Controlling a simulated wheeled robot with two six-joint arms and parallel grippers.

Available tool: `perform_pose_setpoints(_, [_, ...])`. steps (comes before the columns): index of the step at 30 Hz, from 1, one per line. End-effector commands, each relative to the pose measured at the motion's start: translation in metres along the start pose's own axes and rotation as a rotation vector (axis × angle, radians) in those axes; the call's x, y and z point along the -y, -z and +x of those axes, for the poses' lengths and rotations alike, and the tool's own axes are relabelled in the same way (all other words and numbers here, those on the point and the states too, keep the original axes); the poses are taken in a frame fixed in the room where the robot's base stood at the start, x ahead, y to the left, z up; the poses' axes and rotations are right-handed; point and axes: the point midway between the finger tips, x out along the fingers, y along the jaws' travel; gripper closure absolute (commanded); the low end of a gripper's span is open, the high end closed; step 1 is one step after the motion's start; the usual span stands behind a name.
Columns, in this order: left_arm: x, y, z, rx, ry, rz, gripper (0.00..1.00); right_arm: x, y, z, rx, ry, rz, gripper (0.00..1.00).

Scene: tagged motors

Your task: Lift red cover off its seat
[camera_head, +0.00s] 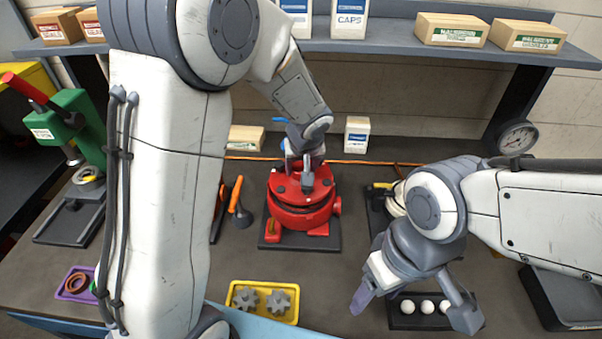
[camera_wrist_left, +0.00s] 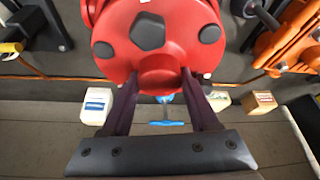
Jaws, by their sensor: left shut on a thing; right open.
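The red cover (camera_head: 318,181) is a round disc on top of the red motor housing (camera_head: 300,216), which stands on a dark base plate. In the left wrist view the cover (camera_wrist_left: 187,22) shows dark bolt heads and a round knob (camera_wrist_left: 160,72). My left gripper (camera_head: 300,176) is over the cover, with its fingers on either side of the knob, shut on it. I cannot tell whether there is a gap between cover and housing. My right gripper (camera_head: 412,306) is open and empty at the front right, above a black tray (camera_head: 398,322).
The black tray holds several white balls. A yellow tray (camera_head: 263,315) with two grey gears lies in front. A green press (camera_head: 78,125) stands at the left, and a purple tray (camera_head: 72,294) lies near it. Boxes stand behind the motor, under a shelf (camera_head: 390,42).

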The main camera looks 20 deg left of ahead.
Motion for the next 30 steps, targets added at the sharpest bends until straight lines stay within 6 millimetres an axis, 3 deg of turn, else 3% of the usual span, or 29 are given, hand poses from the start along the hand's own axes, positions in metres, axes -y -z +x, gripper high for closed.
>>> perform_pose_setpoints(1, [-0.001,0.005,-0.008,-0.007,-0.005,-0.001,1.00,0.000,0.000,-0.001,0.000,0.000,0.000,0.36])
perform_pose_setpoints(8, [-0.026,-0.006,-0.029,-0.008,-0.009,0.004,1.00,-0.001,-0.001,0.010,0.000,0.000,0.000,0.36])
perform_pose_setpoints(18, [-0.072,-0.027,-0.077,-0.006,-0.009,0.003,1.00,-0.002,-0.002,0.027,0.000,0.000,-0.001,0.36])
perform_pose_setpoints(30, [-0.092,-0.031,-0.109,-0.004,-0.006,-0.001,1.00,-0.002,-0.001,0.025,0.000,0.000,0.000,0.36])
